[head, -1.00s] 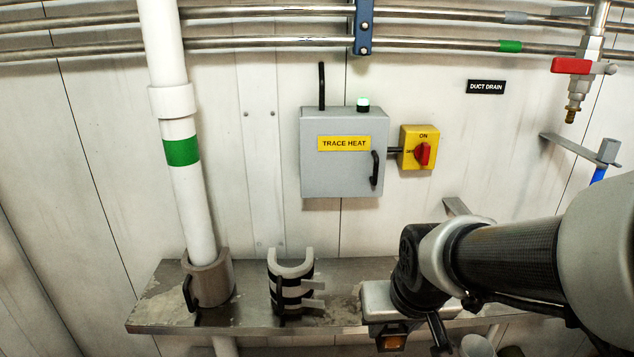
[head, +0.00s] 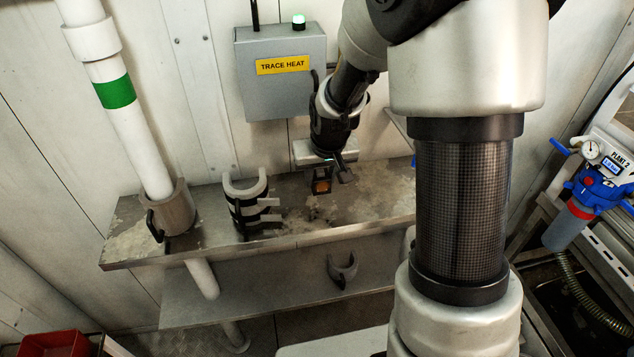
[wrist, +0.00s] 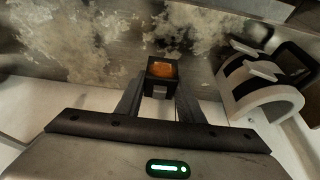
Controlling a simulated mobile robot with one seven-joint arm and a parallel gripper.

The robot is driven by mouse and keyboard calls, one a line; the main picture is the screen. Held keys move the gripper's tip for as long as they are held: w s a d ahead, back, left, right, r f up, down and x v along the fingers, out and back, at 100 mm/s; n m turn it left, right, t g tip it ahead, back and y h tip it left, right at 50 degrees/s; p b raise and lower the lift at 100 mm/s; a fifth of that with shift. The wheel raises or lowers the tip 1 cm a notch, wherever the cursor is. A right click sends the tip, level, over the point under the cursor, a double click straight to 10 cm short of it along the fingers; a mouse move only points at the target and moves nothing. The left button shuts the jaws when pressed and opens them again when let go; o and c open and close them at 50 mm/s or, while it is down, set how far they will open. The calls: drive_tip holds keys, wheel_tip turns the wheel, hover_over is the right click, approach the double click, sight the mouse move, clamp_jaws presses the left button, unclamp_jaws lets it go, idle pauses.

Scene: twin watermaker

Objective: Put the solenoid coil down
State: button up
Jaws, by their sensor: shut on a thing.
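The solenoid coil is a small black block with an orange face, seen in the head view (head: 322,186) and in the wrist view (wrist: 162,70). My gripper (wrist: 160,92) is shut on it, with one finger on each side. In the head view my gripper (head: 324,172) points down over the upper metal shelf (head: 375,205), right of the clamp-like holder. The coil is over the shelf's stained top. I cannot tell whether its underside touches the shelf.
A grey half-round holder with black bands (head: 250,205) stands on the shelf left of the coil. A white pipe (head: 125,120) passes through a collar (head: 172,212) farther left. The trace heat box (head: 282,80) is on the wall behind. A dark clip (head: 342,270) lies on the lower shelf.

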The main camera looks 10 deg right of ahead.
wheel_tip(320, 180, down, 4)
drive_tip(key=shift+f, duration=0.2)
drive_tip(key=shift+w+f, duration=0.25)
drive_tip(key=shift+f+b, duration=0.2)
drive_tip(key=shift+b, duration=0.15)
drive_tip(key=o, duration=1.3)
drive_tip(key=shift+r, duration=0.1)
